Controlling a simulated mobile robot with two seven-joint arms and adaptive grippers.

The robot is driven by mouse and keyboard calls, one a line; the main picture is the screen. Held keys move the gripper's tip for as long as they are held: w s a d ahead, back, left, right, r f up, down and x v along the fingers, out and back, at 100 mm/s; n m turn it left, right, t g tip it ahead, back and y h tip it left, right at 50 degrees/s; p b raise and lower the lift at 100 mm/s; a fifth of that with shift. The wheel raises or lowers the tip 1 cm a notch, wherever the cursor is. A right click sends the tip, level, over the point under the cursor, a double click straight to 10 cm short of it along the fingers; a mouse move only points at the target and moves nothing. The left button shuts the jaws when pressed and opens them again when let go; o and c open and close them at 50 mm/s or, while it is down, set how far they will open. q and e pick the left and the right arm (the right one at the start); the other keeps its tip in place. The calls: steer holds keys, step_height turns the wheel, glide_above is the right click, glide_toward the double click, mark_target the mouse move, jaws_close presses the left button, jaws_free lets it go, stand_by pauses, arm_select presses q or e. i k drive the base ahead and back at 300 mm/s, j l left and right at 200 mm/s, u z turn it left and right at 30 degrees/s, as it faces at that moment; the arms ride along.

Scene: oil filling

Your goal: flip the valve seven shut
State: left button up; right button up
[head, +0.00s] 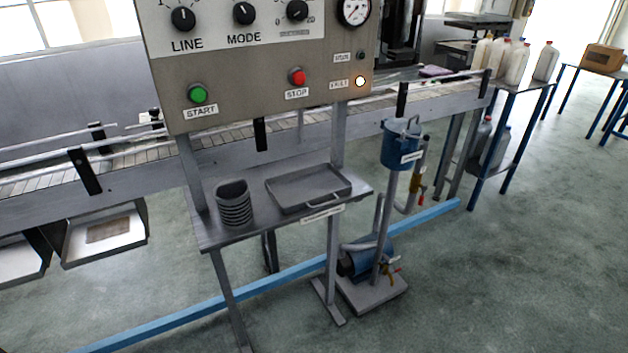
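I cannot tell which valve is number seven; no valve number is readable. One brass valve (416,182) with a small red part sits on the pipe right of the blue canister (402,145). Another brass valve (389,268) with a red tip sits low beside the blue pump (368,257). Both are small and far off, so their handle positions are unclear. Neither of my grippers is in view.
A control panel (240,75) with green and red buttons stands in front of the conveyor (130,150). Below it, a small table (235,235) holds a tray (308,187) and stacked dark cups (235,203). A blue floor rail (170,325) crosses the floor. Open floor (530,250) lies right.

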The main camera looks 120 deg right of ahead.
mark_target(425, 187)
steer(key=k+z, duration=0.25)
steer(key=k+l+z, duration=0.15)
steer(key=k+z, duration=0.15)
steer(key=z, duration=3.95)
steer(key=i+l+z, duration=0.1)
steer(key=i+z, duration=0.3)
steer(key=i, duration=0.35)
steer(key=i+j+z, duration=0.1)
steer(key=i+z, duration=0.25)
steer(key=i, duration=0.35)
steer(key=i+j, duration=0.35)
steer(key=i, duration=0.15)
